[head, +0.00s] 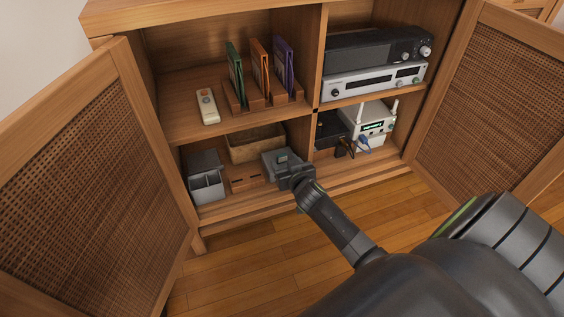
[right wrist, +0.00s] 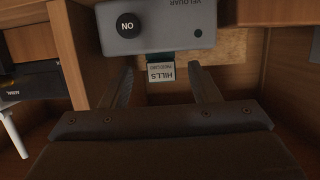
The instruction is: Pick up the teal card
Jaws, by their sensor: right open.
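The teal card shows in the right wrist view (right wrist: 160,71) as a small piece with a white label reading HILLS, upside down. It juts from the edge of a grey device (right wrist: 155,25) with a black knob. In the head view the grey device (head: 270,164) sits on the lower left shelf, with a small teal patch on it. My right gripper (right wrist: 161,78) is open, its two fingers apart on either side of the card in the picture. I cannot tell how deep the card lies between them. In the head view my right gripper (head: 290,176) hides part of the device. My left gripper is not in view.
A grey divided bin (head: 206,187), a wooden block (head: 244,180) and a woven basket (head: 250,146) share the shelf. A cabinet divider stands right of the device. Both doors are open. Above are a remote (head: 207,107) and upright folders (head: 260,72).

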